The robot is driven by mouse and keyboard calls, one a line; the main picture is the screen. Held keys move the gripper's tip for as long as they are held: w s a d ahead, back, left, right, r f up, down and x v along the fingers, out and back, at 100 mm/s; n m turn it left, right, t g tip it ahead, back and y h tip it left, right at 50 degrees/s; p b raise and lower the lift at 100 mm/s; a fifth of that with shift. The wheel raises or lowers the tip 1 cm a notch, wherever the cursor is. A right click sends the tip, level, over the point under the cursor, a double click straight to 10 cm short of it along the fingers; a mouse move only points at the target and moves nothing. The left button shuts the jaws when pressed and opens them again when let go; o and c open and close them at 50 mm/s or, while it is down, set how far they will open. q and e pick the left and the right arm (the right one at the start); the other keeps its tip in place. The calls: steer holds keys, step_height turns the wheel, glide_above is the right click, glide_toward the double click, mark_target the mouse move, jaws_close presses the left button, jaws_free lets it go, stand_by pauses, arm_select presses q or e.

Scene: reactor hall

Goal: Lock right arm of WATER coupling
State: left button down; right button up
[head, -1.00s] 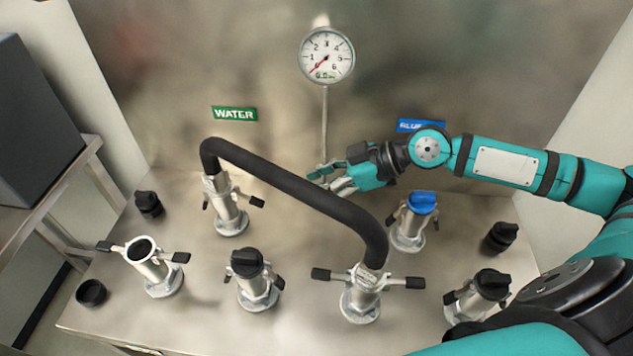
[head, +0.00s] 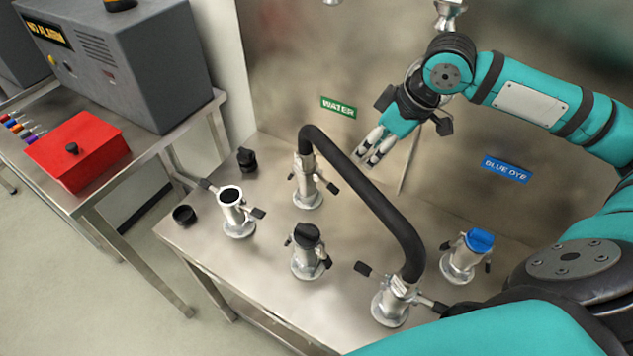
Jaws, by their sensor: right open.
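The WATER coupling (head: 308,192) is a silver upright fitting at the back left of the steel bench, below the green WATER label (head: 338,107). One end of the black hose (head: 365,192) sits on it. Its right arm (head: 332,188), with a black grip, sticks out to the right. Its left arm looks close against the body. My right gripper (head: 370,153) is open and empty. In the picture it is up and right of the coupling, beyond the hose's top. My left gripper is not in view.
The hose's other end sits on a front coupling (head: 392,302) with its arms spread out. An open coupling (head: 234,210), a black-capped coupling (head: 308,252) and a blue-capped coupling (head: 468,258) stand nearby. A side table at left holds a red box (head: 78,150) and a grey cabinet (head: 125,60).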

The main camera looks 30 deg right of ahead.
glide_toward(335, 189)
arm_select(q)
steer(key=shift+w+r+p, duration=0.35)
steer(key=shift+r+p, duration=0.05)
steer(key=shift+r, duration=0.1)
arm_select(e)
steer(key=x, duration=0.8)
steer(key=shift+w+a+f, duration=0.1)
steer(key=shift+a+f, duration=0.05)
jaws_close()
